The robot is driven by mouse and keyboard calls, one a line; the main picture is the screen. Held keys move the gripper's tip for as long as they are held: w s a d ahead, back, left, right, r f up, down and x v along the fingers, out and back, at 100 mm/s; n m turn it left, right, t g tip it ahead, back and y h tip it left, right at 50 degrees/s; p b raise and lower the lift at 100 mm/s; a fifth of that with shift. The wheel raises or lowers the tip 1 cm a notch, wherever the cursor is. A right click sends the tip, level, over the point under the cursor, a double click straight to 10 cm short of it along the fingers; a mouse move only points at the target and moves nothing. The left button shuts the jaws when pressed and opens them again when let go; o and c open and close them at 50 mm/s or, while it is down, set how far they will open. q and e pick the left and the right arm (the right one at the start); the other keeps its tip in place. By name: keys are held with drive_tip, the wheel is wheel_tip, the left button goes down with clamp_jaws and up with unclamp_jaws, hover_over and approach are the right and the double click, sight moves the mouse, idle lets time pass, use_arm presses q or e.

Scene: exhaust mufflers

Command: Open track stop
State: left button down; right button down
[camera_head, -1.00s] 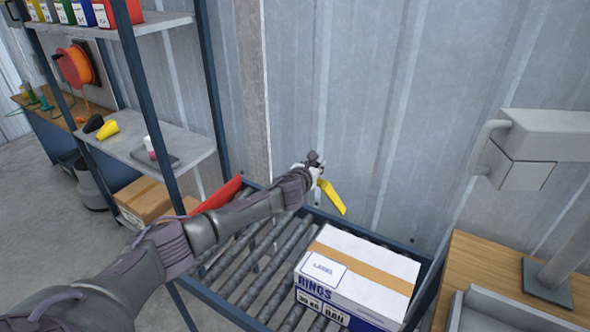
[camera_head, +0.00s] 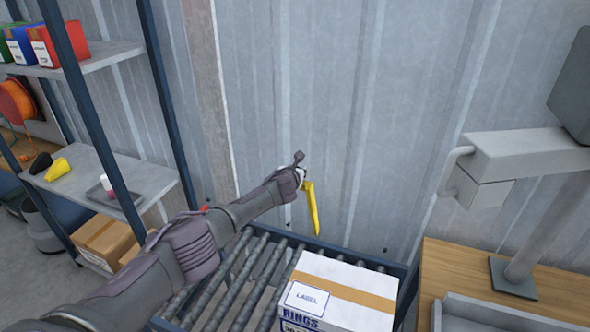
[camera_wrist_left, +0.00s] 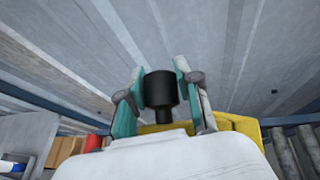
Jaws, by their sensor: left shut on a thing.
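My left gripper (camera_head: 299,170) reaches over the far side of the roller track. In the left wrist view its fingers (camera_wrist_left: 160,92) are shut on a black cylindrical knob (camera_wrist_left: 160,100). A yellow lever (camera_head: 311,208) hangs down just beside the gripper, near the wall. Part of yellow also shows behind the gripper in the left wrist view (camera_wrist_left: 236,126). How the knob joins the lever is hidden. My right gripper is out of view.
A white carton (camera_head: 340,292) marked RINGS sits on the roller track (camera_head: 240,285). A shelf rack (camera_head: 110,185) stands at left. A wooden bench (camera_head: 460,270) with a grey arm-like fixture (camera_head: 530,150) is at right. The corrugated wall is close behind.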

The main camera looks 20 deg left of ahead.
use_arm(q)
drive_tip(key=shift+d, duration=0.1)
drive_tip(key=c, duration=0.8)
unclamp_jaws()
drive_tip(key=shift+v, duration=1.05)
drive_tip(key=v, duration=0.9)
drive_tip(key=shift+s+r, duration=0.15)
drive_tip(key=shift+s, duration=0.2)
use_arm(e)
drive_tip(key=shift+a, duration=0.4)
use_arm(q)
drive_tip(key=shift+d, duration=0.1)
